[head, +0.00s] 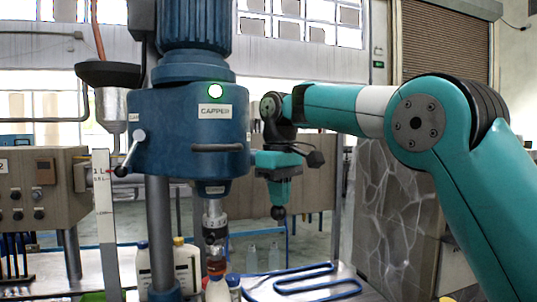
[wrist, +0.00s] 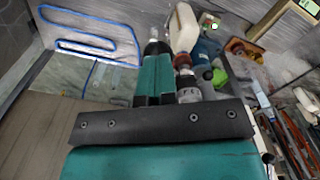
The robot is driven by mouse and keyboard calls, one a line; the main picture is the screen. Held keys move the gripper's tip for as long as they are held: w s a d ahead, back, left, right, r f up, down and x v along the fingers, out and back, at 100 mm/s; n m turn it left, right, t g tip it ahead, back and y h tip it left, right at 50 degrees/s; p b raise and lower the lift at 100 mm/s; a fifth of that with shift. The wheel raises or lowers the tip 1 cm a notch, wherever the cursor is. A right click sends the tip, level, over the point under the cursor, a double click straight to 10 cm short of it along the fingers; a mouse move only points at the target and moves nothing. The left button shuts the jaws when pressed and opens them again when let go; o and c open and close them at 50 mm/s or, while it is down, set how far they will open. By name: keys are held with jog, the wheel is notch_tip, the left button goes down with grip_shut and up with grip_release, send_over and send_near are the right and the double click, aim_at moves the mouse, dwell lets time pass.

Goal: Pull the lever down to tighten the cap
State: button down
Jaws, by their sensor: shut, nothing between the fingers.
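The blue capper (head: 190,130) stands in the middle of the head view with a green light lit. A lever with a black knob (head: 122,171) slants down-left from its left front. Its spindle (head: 213,222) hangs above a white bottle (head: 217,290) with a reddish cap (head: 216,268); I cannot tell if they touch. My gripper (head: 279,192) is shut and empty, pointing down right of the capper. In the wrist view my shut fingers (wrist: 154,70) show left of the spindle (wrist: 188,88).
A blue looped tube (head: 300,280) lies on the metal table right of the spindle. White bottles (head: 185,262) stand behind the capped one. A hopper (head: 110,75) and a control box (head: 38,188) stand at left. A stone-patterned block (head: 390,210) is behind my arm.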

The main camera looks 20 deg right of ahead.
jog(key=shift+f, duration=0.15)
jog(key=shift+w+f+b, duration=0.45)
jog(key=shift+w+f, duration=0.25)
jog(key=shift+f, duration=0.2)
jog(key=shift+w+f, duration=0.25)
jog(key=shift+f, duration=0.05)
jog(key=shift+r, duration=0.1)
dwell(1.5)
